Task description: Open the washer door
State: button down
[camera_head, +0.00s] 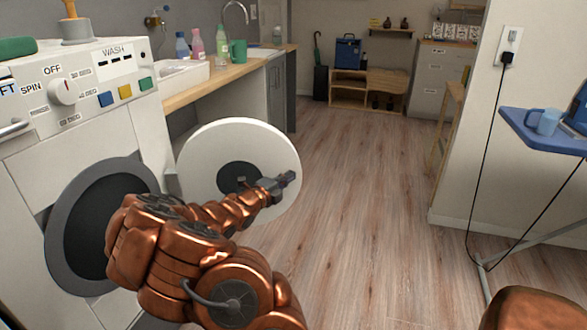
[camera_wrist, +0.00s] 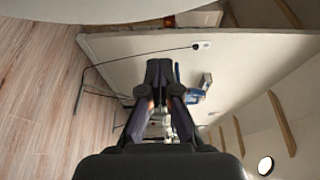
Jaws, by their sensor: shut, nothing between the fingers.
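The white washer (camera_head: 60,160) stands at the left in the head view. Its round door (camera_head: 280,150), white with a dark centre, stands swung out to the right, away from the dark opening (camera_head: 85,235) with its grey ring. My gripper (camera_head: 289,178) is in front of the door's face, near its right edge. It is shut and empty. I cannot tell whether it touches the door. My arm hides the door's lower part and part of the opening. The wrist view shows my gripper (camera_wrist: 160,72) with its fingers together.
A wooden counter (camera_head: 205,85) with bottles and a teal mug (camera_head: 238,51) runs behind the door. A blue ironing board (camera_head: 535,128) and a hanging cord stand at the right. The wood floor (camera_head: 370,200) between is clear.

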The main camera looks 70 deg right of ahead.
aim_at(293, 166)
jog(key=d+b, duration=0.1)
jog(key=d, duration=0.4)
jog(key=shift+w+f, duration=0.1)
jog(key=shift+w, duration=0.05)
jog(key=shift+w+d, duration=0.25)
jog(key=shift+d, duration=0.35)
jog(key=shift+w+d, duration=0.25)
jog(key=shift+d, duration=0.1)
